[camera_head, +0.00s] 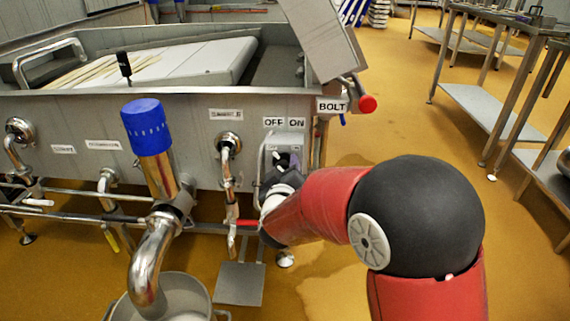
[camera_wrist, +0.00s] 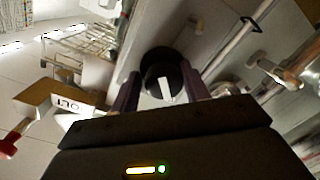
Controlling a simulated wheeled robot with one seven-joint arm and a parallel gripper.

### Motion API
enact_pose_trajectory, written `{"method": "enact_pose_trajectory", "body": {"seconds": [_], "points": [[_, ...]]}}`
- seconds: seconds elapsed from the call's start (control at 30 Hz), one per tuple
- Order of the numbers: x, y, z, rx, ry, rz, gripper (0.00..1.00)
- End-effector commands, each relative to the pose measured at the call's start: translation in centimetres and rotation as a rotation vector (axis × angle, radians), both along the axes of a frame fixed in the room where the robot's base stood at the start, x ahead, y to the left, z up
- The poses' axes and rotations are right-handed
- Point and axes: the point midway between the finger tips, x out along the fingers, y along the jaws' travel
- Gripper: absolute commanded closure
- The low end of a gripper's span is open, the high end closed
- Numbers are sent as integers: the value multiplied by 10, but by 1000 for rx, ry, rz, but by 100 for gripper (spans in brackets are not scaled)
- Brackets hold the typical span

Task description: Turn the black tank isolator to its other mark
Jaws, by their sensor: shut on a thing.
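The black tank isolator (camera_wrist: 153,58) is a round black knob with a white pointer bar, seen in the wrist view between my fingers. My gripper (camera_wrist: 160,74) is shut on it, one finger on each side. In the head view the isolator's grey box (camera_head: 285,139) is on the right of the tank front, below the OFF label (camera_head: 273,122) and the ON label (camera_head: 297,122). My wrist and gripper (camera_head: 284,162) cover most of the knob there. I cannot tell which mark the pointer faces.
A BOLT label (camera_head: 332,105) and a red knob (camera_head: 367,103) are just right of the isolator. A blue-topped cylinder (camera_head: 147,128) stands further left. Open floor lies to the right, before steel tables (camera_head: 487,105).

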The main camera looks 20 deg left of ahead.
Motion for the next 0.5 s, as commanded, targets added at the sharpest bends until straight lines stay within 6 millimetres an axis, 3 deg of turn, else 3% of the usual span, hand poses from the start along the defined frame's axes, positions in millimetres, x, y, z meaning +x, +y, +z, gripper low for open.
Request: {"method": "enact_pose_trajectory", "body": {"seconds": [0.03, 0.5], "points": [[-4, 10, 1, -21, -3, 24, 77], [-5, 10, -3, -101, -18, 24, 77]]}}
